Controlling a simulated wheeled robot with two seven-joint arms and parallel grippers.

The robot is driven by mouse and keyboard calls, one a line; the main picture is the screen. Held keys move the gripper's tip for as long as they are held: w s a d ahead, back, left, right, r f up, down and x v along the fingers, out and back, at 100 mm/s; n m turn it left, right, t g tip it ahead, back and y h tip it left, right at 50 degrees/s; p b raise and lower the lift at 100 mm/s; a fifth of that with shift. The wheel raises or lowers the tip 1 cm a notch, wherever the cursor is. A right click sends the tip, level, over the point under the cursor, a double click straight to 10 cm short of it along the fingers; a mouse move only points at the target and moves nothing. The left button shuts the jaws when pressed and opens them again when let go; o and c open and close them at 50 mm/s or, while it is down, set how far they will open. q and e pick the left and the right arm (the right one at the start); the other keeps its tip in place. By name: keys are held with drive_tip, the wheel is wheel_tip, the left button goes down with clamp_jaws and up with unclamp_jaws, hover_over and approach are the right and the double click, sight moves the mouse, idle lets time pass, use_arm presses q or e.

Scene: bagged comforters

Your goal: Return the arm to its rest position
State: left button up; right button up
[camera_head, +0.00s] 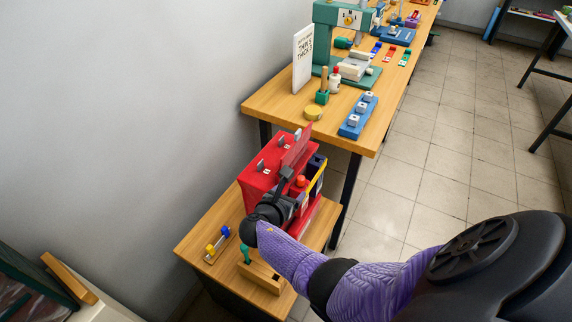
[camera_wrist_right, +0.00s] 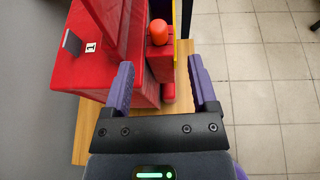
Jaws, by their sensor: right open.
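My right arm, purple with black joints, reaches in from the lower right of the head view. Its gripper (camera_head: 286,203) is over the small wooden table, close in front of a red box-like machine (camera_head: 262,164). I cannot tell whether the fingers touch the machine. My left gripper is not in view.
The small wooden table (camera_head: 196,238) also holds a small blue and yellow item (camera_head: 219,240) and a wooden block with a green knob (camera_head: 260,278). A longer wooden bench (camera_head: 270,98) with tools stands behind. A grey wall is on the left; tiled floor (camera_head: 455,130) is open on the right.

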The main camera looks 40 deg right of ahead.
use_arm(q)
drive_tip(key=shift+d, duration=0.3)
use_arm(e)
drive_tip(key=s+a+f+m+g+y+b, duration=0.1)
drive_tip(key=s+a+f+m+y+b, duration=0.15)
drive_tip(key=s+f, duration=0.6)
drive_tip(key=s+a+f+m+g+y+b, duration=0.25)
drive_tip(key=s+f+y, duration=0.2)
drive_tip(key=f, duration=0.75)
use_arm(q)
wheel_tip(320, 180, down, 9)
drive_tip(key=b, duration=0.3)
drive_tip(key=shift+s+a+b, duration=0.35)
drive_tip(key=shift+b, duration=0.05)
use_arm(e)
drive_tip(key=s+a+f+m+y, duration=0.1)
drive_tip(key=s+f+m, duration=0.3)
drive_tip(key=s, duration=0.4)
drive_tip(key=s+a+f+m+g+y, duration=0.1)
drive_tip(key=s+a+f+m+y, duration=0.1)
drive_tip(key=s+a+f+m, duration=0.2)
drive_tip(key=s+a+f+m+g+y, duration=0.1)
drive_tip(key=s+f+m, duration=0.3)
drive_tip(key=s, duration=0.9)
drive_tip(key=a+m+y, duration=0.1)
drive_tip(key=m, duration=0.2)
drive_tip(key=shift+a+m, duration=0.3)
